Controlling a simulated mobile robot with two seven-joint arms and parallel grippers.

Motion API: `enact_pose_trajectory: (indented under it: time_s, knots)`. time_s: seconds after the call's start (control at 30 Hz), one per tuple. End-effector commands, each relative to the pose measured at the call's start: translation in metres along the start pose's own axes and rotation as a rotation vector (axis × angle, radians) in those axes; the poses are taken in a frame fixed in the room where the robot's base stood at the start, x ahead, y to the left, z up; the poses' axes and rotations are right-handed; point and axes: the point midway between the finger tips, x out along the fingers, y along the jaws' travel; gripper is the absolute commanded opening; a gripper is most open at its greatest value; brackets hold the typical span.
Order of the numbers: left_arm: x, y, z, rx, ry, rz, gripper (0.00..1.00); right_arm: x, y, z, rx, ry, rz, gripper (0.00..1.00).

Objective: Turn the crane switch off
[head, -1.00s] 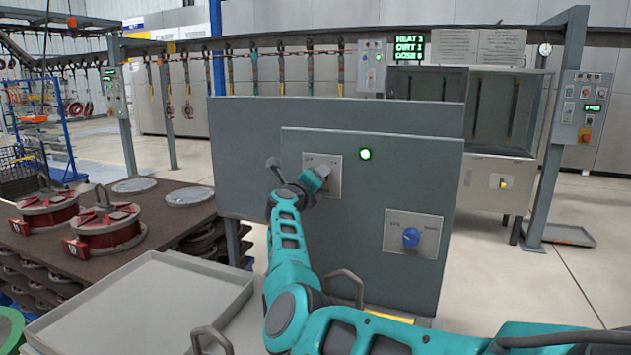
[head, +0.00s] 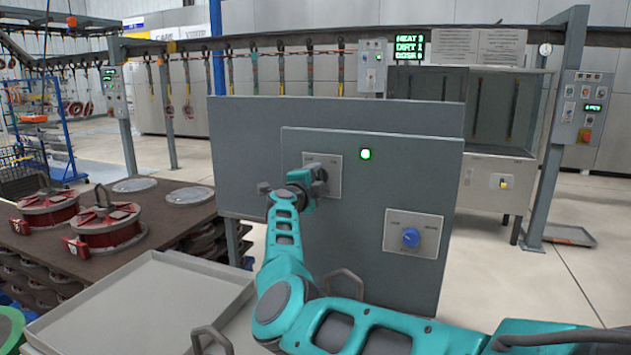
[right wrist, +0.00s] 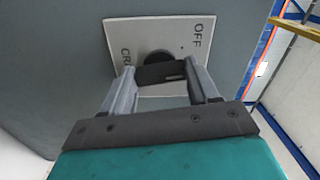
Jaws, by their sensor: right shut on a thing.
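The crane switch is a dark handle (right wrist: 160,72) on a light plate (head: 334,187) at the upper left of the grey control panel (head: 330,240). In the right wrist view the plate (right wrist: 118,37) shows "OFF" at its right and part of a word starting "CR" at its left. My right gripper (right wrist: 159,66) has its two fingers on either side of the handle and is shut on it. In the head view the right gripper (head: 318,175) is at the plate and hides the handle. My left gripper is in neither current view.
A green lamp (head: 365,154) is lit on the panel. A blue knob (head: 411,237) sits lower right on its own plate. A grey tray (head: 150,300) lies in front at left, beside a dark table (head: 160,215) with red round parts.

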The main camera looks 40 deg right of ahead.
Motion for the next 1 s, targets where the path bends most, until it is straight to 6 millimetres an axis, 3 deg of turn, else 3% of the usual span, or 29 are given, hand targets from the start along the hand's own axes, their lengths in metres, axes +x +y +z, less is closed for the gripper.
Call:
enact_pose_trajectory:
  time_s: [0.5,1.0]
  knots:
    - [-0.0015,0.0007,0.0032,-0.001,-0.007,0.001,0.00,0.0000,0.0001,-0.0003,-0.418,0.001,0.000,0.29]
    - [-0.0014,0.0005,0.0031,-0.001,-0.006,0.001,0.00,0.0002,0.0000,-0.0006,-0.559,0.001,-0.001,0.29]
